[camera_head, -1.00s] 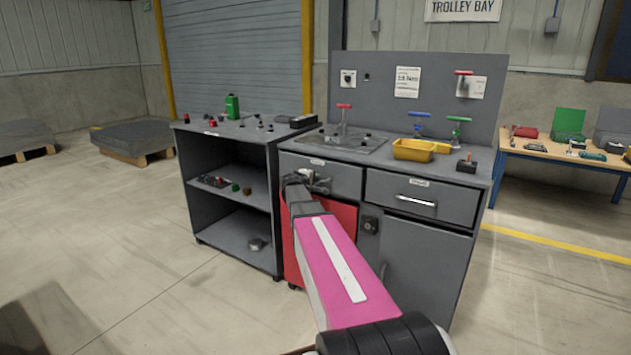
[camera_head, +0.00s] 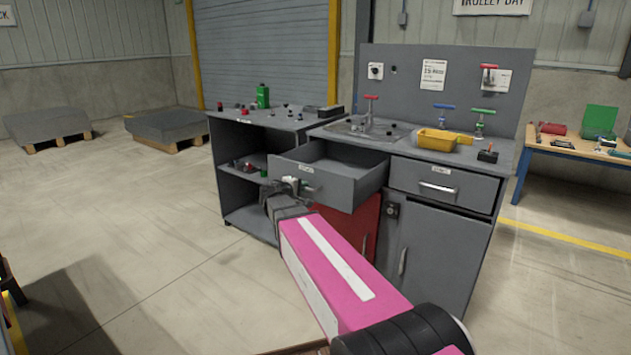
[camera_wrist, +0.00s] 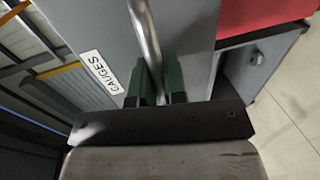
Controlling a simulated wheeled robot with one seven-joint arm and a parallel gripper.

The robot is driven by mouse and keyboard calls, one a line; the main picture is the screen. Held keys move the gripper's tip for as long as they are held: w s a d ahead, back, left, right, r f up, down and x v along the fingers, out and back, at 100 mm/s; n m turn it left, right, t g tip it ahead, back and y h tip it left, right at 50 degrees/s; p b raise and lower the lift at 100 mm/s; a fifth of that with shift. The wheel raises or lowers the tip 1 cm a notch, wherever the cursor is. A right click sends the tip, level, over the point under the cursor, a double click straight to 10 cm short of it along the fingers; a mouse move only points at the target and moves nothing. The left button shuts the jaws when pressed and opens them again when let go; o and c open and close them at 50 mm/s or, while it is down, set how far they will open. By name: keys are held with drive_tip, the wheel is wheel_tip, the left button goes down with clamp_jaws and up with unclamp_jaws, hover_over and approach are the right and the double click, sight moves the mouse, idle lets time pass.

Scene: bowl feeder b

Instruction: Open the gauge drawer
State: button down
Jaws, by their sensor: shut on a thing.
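The gauge drawer (camera_head: 340,180) is the left drawer of the grey workbench and is pulled well out, its empty-looking inside showing from above. In the wrist view its grey front (camera_wrist: 185,30) carries a white "GAUGES" label (camera_wrist: 102,72). My gripper (camera_head: 298,188) is at the drawer front. In the wrist view my gripper (camera_wrist: 160,82) has its green fingers on both sides of the metal bar handle (camera_wrist: 146,35), shut on it.
A second drawer (camera_head: 440,185) to the right is shut. A red panel (camera_head: 360,225) is below the gauge drawer, beside a grey cabinet door (camera_head: 430,260). A yellow bin (camera_head: 437,140) and clamps stand on the benchtop. A shelf unit (camera_head: 235,170) adjoins at left. The floor in front is open.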

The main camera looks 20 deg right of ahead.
drive_tip(key=f+v, duration=0.1)
drive_tip(key=v, duration=0.5)
drive_tip(key=shift+s+a, duration=0.2)
drive_tip(key=shift+a, duration=0.05)
drive_tip(key=shift+f, duration=0.15)
drive_tip(key=c, duration=1.2)
unclamp_jaws()
drive_tip(key=v, duration=1)
drive_tip(key=shift+s+a, duration=0.15)
drive_tip(key=shift+a, duration=0.15)
